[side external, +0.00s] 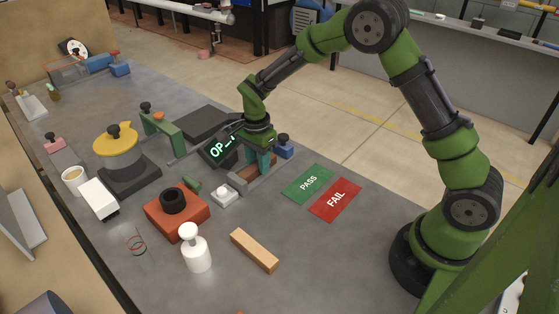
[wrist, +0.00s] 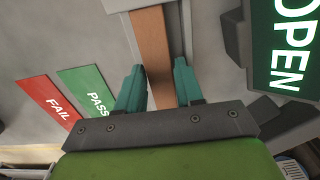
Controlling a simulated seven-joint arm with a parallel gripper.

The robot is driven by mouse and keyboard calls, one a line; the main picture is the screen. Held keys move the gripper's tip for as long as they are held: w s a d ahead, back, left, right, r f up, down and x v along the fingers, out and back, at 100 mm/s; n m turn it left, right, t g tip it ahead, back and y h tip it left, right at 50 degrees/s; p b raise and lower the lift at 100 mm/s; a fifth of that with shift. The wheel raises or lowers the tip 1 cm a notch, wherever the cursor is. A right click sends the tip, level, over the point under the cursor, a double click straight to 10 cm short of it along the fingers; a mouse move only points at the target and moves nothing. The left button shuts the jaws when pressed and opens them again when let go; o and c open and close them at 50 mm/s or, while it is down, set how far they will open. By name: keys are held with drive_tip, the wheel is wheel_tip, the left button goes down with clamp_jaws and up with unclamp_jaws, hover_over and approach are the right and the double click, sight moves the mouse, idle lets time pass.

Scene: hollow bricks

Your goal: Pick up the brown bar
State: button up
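The brown bar (wrist: 152,48) runs lengthwise in the wrist view, with pale grey pieces along both sides. In the side view a small part of the brown bar (side external: 247,173) shows in a grey holder, below my gripper and partly hidden by it. My gripper (wrist: 159,82) has two teal fingers spread apart, one to each side of the bar's near end. I see a gap between the right finger and the bar; the left finger looks close to it. In the side view my gripper (side external: 263,160) points down over the holder. Whether the fingertips reach the bar's height is unclear.
Green PASS (side external: 308,183) and red FAIL (side external: 335,200) mats lie to the right. A tan block (side external: 254,250), white bottle-like piece (side external: 195,248) and orange block (side external: 177,215) stand nearer the camera.

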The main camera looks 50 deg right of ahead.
drive_tip(key=shift+f, duration=0.1)
drive_tip(key=shift+c, duration=0.4)
clamp_jaws()
drive_tip(key=shift+r, duration=0.2)
